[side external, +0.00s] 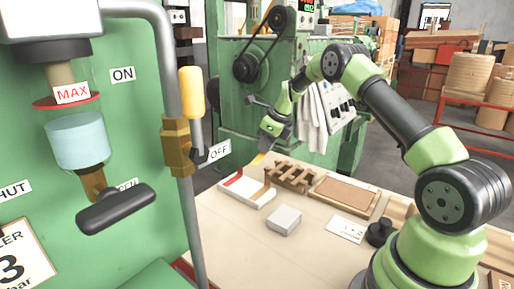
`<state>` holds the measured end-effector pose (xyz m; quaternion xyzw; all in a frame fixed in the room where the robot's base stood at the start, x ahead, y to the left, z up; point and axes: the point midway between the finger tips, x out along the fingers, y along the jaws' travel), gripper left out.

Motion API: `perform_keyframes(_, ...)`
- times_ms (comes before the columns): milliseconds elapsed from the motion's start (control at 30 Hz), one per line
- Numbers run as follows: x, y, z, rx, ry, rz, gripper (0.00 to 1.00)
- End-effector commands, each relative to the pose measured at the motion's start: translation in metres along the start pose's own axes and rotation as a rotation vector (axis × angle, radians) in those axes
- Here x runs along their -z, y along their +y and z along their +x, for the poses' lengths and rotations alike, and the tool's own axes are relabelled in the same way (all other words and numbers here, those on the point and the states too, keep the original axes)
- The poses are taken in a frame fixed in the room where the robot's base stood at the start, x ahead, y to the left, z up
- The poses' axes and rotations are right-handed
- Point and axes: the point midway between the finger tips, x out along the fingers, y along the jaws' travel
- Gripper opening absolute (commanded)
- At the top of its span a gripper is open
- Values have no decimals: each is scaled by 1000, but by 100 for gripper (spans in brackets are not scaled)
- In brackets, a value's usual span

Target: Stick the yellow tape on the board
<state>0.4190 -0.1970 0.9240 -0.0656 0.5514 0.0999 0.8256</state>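My gripper (264,150) points down over the far left part of the table. A small yellow piece, which looks like the yellow tape (258,159), shows at its fingertips, and the gripper appears shut on it. Below is a white board (246,191) lying flat, with a red strip (233,177) at its upper left and a tan-yellow strip (263,193) near its right side. The yellow tape is above the board's far edge and looks apart from it. The fingers are small and partly hidden.
A slotted wooden rack (290,178) stands close to the board's right. A brown panel in a frame (344,196), a grey block (285,221), a white card (346,229) and a black knob-like object (379,233) lie nearer my base. A green machine with a pipe (184,190) fills the left foreground.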

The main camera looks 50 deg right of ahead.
Motion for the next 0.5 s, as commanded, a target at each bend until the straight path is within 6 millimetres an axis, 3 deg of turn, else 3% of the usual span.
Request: perform_keyframes(500,109,-50,-18,-348,2,-838,0)
